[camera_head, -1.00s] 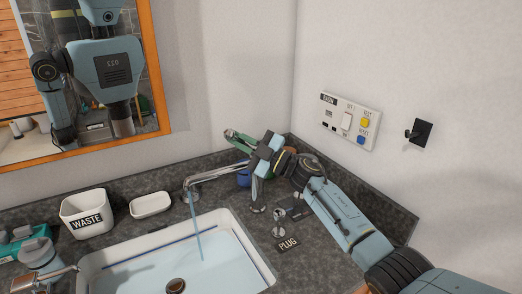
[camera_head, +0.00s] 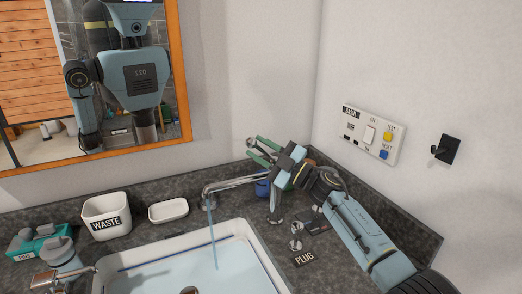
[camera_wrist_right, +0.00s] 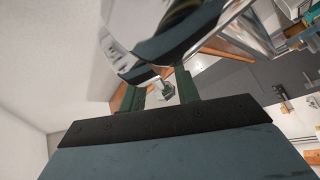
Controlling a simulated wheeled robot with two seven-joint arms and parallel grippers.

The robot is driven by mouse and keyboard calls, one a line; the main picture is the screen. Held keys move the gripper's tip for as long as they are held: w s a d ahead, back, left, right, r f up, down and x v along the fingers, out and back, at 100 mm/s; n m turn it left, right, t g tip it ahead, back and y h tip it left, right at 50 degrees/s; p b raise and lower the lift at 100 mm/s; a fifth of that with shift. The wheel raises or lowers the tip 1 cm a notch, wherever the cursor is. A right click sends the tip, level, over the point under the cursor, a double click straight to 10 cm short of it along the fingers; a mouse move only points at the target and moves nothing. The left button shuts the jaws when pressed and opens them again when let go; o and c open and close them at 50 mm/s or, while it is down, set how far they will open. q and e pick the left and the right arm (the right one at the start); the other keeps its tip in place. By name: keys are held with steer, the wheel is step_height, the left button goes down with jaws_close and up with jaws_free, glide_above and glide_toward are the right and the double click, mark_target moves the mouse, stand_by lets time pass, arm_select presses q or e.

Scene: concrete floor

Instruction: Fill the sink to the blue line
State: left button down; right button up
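The white sink (camera_head: 248,232) holds pale blue, clear water (camera_head: 228,262). A thin stream (camera_head: 213,245) runs into it from the chrome tap (camera_head: 235,185). The blue line (camera_head: 160,257) shows along the sink's far inner wall; I cannot tell the exact gap between it and the water. A dark drain (camera_head: 190,291) shows at the bottom edge. A chrome handle (camera_head: 275,205) stands right of the spout, below my right wrist. My right gripper (camera_head: 260,150) is behind the tap, its green fingers apart. In the right wrist view, blurred chrome parts lie beyond the fingers.
A chrome plug control (camera_head: 296,236) stands by the PLUG label (camera_head: 304,259). A WASTE bin (camera_head: 107,216), white dish (camera_head: 168,211) and teal box (camera_head: 40,242) are on the left counter. A switch panel (camera_head: 371,134) and black hook (camera_head: 445,149) are on the right wall.

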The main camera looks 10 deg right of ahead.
steer(key=v, duration=1.3)
steer(key=shift+d, duration=0.2)
steer(key=shift+s+f, duration=0.1)
stand_by(6.4)
